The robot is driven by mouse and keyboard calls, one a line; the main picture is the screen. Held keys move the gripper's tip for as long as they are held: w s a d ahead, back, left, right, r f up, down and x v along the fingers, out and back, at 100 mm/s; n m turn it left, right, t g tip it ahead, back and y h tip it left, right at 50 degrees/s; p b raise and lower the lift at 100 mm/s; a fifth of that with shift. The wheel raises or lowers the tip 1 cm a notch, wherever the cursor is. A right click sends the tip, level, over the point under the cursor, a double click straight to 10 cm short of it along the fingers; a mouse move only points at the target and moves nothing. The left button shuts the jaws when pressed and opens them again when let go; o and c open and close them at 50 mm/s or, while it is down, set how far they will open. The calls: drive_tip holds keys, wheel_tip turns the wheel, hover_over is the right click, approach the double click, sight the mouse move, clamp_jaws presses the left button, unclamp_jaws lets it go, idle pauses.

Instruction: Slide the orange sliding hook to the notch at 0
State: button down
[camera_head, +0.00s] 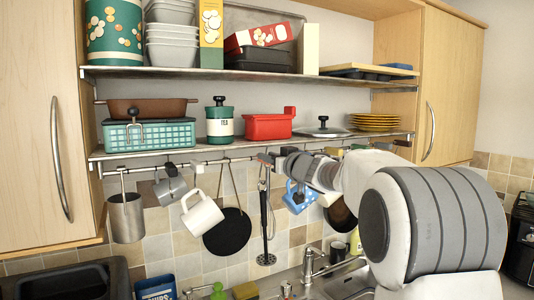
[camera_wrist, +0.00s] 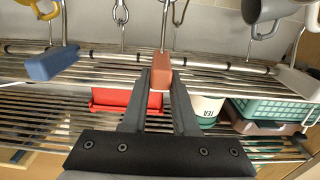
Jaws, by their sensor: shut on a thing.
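The orange sliding hook (camera_wrist: 161,66) shows as an orange-brown block between my fingertips in the wrist view. My gripper (camera_wrist: 160,80) is shut on it, at the metal rail (camera_wrist: 222,62) below the lower shelf. In the head view my gripper (camera_head: 277,158) is at the middle of the rail (camera_head: 225,159). The orange hook is a small reddish patch (camera_head: 265,157) there, partly hidden by the gripper. The black-handled utensil hangs just below it. I cannot read any number or make out the 0 notch.
A blue hook block (camera_wrist: 52,65) sits left of my gripper in the wrist view. A white mug (camera_head: 201,214), black pan (camera_head: 227,233), black-handled utensil (camera_head: 264,215) and blue mug (camera_head: 298,195) hang below the rail. The wire shelf (camera_head: 160,153) is close above.

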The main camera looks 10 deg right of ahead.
drive_tip(key=c, duration=0.7)
unclamp_jaws()
drive_tip(key=shift+s, duration=0.1)
drive_tip(key=b+v, duration=0.2)
drive_tip(key=v, duration=1.5)
drive_tip(key=shift+s, duration=0.15)
